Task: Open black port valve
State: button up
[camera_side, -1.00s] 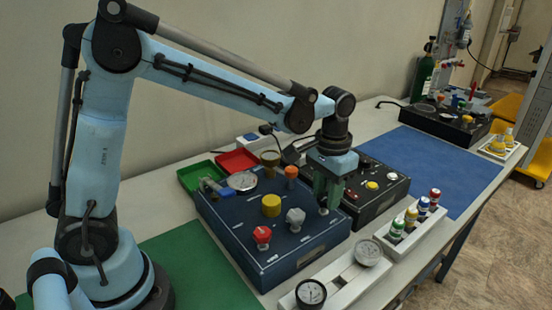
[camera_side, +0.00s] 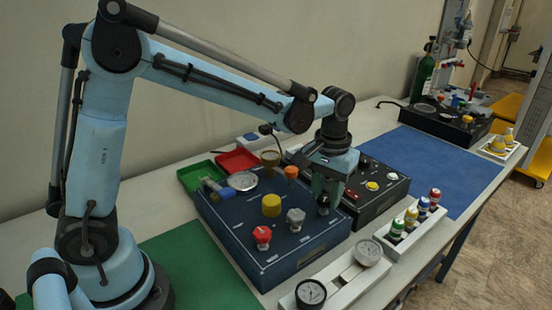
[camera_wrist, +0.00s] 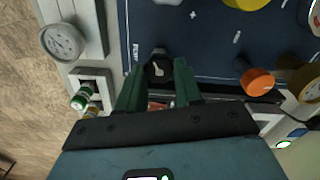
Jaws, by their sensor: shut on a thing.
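The black port valve knob (camera_wrist: 159,68) sits near one corner of the dark blue panel box (camera_side: 215,222), by a printed label that I cannot fully read. My gripper (camera_side: 324,200) is over that corner, at the box's right end in the side view. In the wrist view, the green fingers of my gripper (camera_wrist: 159,88) stand on either side of the black knob and are shut on it. A light mark shows on the knob's top. In the side view the fingers mostly hide the knob.
On the same box are a red knob (camera_side: 262,236), a grey knob (camera_side: 296,218), a yellow knob (camera_side: 271,205) and an orange knob (camera_side: 291,172). A black box (camera_side: 385,183) stands close behind. Gauges (camera_side: 311,292) and a bottle rack (camera_side: 395,245) lie in front.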

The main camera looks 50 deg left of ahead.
jog(key=o, duration=1)
jog(key=shift+o, duration=0.2)
jog(key=shift+r, duration=0.1)
notch_tip(320, 180, up, 12)
jog(key=m+t, duration=0.1)
jog(key=t, duration=0.2)
send_near(321, 197)
notch_tip(321, 197, up, 3)
jog(key=s+a, duration=0.3)
jog(key=s+a+f+m+t, duration=0.2)
jog(key=s+f+t, duration=0.2)
jog(key=s+f, duration=0.2)
jog(key=shift+a, duration=0.25)
